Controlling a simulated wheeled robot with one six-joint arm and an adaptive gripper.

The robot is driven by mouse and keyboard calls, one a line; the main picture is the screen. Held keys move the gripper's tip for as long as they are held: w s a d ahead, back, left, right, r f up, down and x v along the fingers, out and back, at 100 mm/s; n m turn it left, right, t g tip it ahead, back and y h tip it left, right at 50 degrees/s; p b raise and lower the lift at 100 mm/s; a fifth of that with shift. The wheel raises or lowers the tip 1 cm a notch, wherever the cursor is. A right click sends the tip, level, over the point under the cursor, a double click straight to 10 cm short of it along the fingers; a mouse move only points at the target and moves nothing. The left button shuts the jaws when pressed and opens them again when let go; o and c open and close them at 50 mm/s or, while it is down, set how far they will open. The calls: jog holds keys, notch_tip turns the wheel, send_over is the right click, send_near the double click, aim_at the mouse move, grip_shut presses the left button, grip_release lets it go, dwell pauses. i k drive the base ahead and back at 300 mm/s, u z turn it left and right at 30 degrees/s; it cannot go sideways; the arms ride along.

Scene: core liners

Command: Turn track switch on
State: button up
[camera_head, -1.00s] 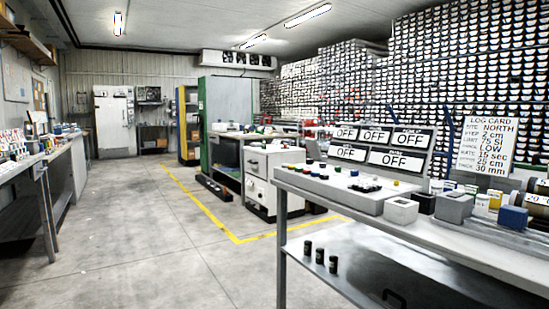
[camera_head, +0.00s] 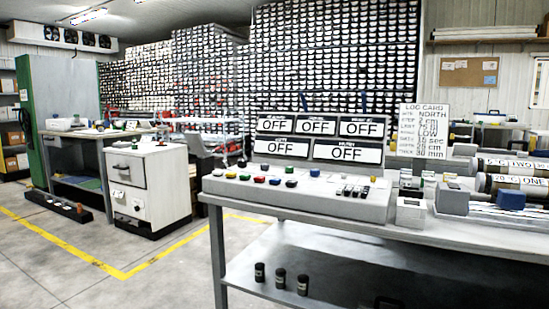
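A grey control panel (camera_head: 300,201) stands on a metal bench, with several coloured buttons and knobs on its sloped top. A group of small black switches (camera_head: 354,191) sits at its right part; which one is the track switch is too small to read. Behind the controls a display board (camera_head: 318,134) carries several signs, all reading OFF, such as the lower right sign (camera_head: 347,151). The small labels above the signs are not legible. My gripper is not in view.
The bench (camera_head: 445,223) holds a small white box (camera_head: 410,212), a log card (camera_head: 421,131) and core cylinders at right. Its lower shelf carries several black canisters (camera_head: 281,278). A white cabinet (camera_head: 147,187) stands at left. The floor inside the yellow line is open.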

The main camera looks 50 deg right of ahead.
aim_at(241, 163)
jog(key=z, duration=0.95)
jog(key=i, duration=0.9)
jog(key=z, duration=0.9)
